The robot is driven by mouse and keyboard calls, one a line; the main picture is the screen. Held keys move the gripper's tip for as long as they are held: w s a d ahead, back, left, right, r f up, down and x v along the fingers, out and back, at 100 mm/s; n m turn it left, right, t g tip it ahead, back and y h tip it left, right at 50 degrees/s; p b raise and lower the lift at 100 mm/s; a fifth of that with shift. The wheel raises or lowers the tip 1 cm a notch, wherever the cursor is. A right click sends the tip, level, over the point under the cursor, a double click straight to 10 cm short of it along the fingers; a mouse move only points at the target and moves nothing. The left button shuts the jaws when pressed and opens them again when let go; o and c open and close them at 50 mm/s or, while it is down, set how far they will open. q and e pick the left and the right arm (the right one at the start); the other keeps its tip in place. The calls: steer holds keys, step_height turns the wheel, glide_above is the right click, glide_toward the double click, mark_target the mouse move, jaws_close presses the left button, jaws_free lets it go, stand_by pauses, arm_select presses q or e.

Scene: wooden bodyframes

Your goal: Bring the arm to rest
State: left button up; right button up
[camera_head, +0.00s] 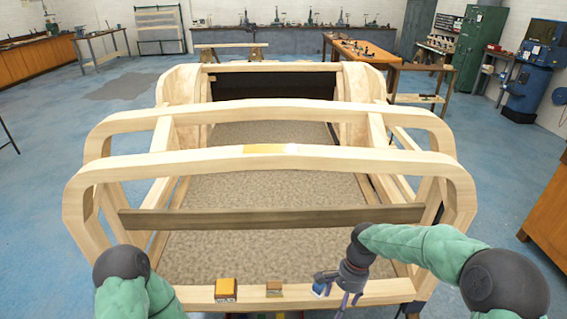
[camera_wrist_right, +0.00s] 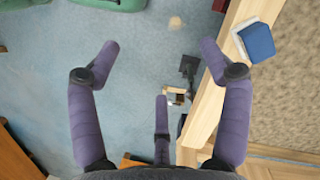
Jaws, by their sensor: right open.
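My right arm (camera_head: 420,248) reaches in from the right over the near end of a wooden bodyframe (camera_head: 290,160). My right gripper (camera_head: 342,296) hangs at the near beam, fingers down. In the right wrist view the gripper (camera_wrist_right: 160,62) has its purple fingers spread wide, with nothing held between them. A blue block with a white side (camera_wrist_right: 257,40) lies on the beam beside the fingers; it also shows in the head view (camera_head: 319,289). My left arm (camera_head: 135,285) is at the lower left; its gripper is out of view.
A yellow box (camera_head: 225,290) and a small brown block (camera_head: 274,289) sit on the near beam (camera_head: 195,294). A dark board (camera_head: 270,218) spans the frame above it. Benches and cabinets line the walls. Blue floor is open at the left.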

steer(key=s+a+f+n+y, duration=0.1)
steer(key=s+a+f+n, duration=0.15)
steer(key=f, duration=0.45)
steer(key=s+a+f+n, duration=0.1)
steer(key=s+a+f, duration=0.1)
steer(key=s+f, duration=0.35)
steer(key=s+a+f+n+t, duration=0.2)
steer(key=s+f+n, duration=0.1)
steer(key=s+f, duration=0.6)
steer(key=shift+s+f+y, duration=0.35)
steer(key=shift+f+y, duration=0.05)
steer(key=shift+f, duration=0.4)
